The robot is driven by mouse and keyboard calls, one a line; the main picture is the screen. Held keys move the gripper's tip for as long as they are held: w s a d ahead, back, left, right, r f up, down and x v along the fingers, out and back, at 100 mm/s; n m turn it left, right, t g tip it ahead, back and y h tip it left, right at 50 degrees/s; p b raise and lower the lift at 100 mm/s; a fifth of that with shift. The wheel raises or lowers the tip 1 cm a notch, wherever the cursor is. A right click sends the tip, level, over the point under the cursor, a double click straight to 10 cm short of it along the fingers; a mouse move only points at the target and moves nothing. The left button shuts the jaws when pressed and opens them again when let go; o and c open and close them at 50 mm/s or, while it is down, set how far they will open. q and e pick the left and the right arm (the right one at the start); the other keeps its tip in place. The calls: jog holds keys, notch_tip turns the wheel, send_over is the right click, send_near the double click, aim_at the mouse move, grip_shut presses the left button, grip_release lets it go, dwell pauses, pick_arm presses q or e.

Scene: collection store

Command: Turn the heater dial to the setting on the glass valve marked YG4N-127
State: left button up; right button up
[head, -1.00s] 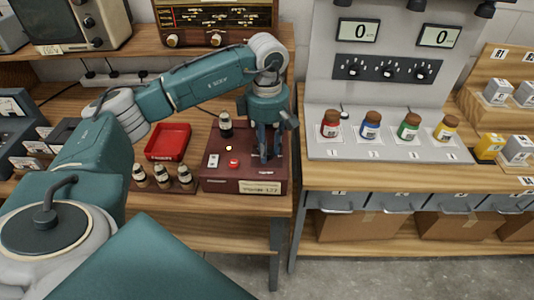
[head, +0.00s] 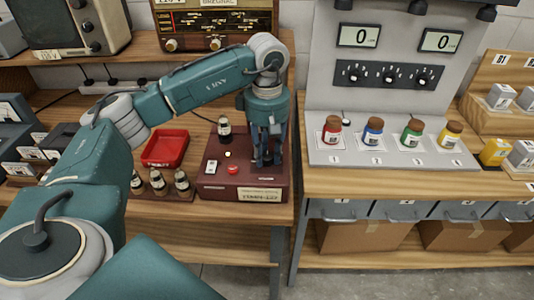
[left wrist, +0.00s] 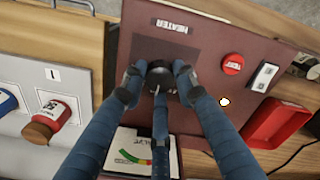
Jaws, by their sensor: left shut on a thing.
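The heater dial (left wrist: 158,82) is a small black knob with a pale pointer mark on the dark red tester box (head: 211,190). A HEATER label (left wrist: 172,26) lies beside it. My left gripper (head: 266,160) points down at the box; in the left wrist view its fingers (left wrist: 158,84) are shut around the dial. In the head view the fingers hide the dial. A dark glass valve (head: 224,128) stands upright at the back of the box. Three more valves (head: 158,183) stand in a row left of it. Their markings are too small to read. My right gripper is out of view.
The box has a red button (left wrist: 232,64), a white switch (left wrist: 265,77), a glowing lamp (left wrist: 223,101) and a meter (left wrist: 132,146) with a coloured scale. A red tray (head: 165,147) lies left of it. A grey panel with coloured jars (head: 372,131) stands to the right.

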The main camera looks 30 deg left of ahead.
aim_at(267, 156)
pick_arm(q)
jog(key=shift+w+r, duration=0.1)
jog(key=o, duration=1.1)
jog(key=shift+o, duration=0.2)
notch_tip(267, 156, up, 12)
